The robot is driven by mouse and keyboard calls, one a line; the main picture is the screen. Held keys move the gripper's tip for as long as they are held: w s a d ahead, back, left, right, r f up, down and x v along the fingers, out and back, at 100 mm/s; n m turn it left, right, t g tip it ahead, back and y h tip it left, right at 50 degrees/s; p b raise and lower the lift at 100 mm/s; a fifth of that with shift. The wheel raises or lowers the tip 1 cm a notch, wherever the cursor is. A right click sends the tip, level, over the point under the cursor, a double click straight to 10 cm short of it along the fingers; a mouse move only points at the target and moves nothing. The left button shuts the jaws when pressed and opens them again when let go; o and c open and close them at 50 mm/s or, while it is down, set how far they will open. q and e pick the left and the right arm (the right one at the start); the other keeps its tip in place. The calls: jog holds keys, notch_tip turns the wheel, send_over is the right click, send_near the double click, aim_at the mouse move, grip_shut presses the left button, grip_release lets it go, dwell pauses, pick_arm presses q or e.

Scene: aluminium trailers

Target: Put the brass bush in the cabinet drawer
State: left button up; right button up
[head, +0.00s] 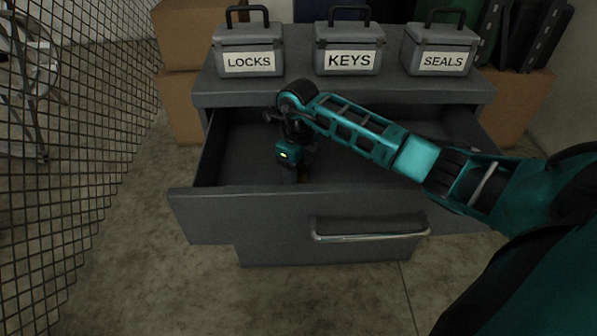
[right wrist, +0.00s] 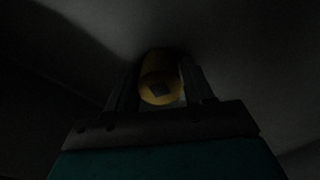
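The cabinet drawer (head: 240,205) is pulled open, and its inside is dark. My right arm reaches in from the right over it, and my right gripper (head: 297,178) points down inside the drawer, behind its front panel. In the right wrist view the brass bush (right wrist: 160,78), yellow and dim, sits between the two fingers of my right gripper (right wrist: 160,92), which appear to touch it on both sides. Whether the bush touches the drawer floor I cannot tell. My left gripper is out of view.
Grey boxes marked LOCKS (head: 248,50), KEYS (head: 349,48) and SEALS (head: 440,50) stand on the cabinet top (head: 300,92). The drawer handle (head: 370,233) juts forward. A wire mesh (head: 75,130) stands at left, with cardboard boxes (head: 180,100) behind it.

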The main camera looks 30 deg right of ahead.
jog(key=shift+o, duration=1.4)
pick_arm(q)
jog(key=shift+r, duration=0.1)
pick_arm(e)
jog(key=shift+r, duration=0.1)
jog(key=shift+r, duration=0.4)
pick_arm(q)
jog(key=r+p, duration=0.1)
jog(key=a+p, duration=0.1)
jog(key=p, duration=0.1)
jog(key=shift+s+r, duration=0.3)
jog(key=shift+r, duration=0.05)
pick_arm(e)
notch_tip(320, 180, up, 11)
jog(key=shift+r, duration=0.15)
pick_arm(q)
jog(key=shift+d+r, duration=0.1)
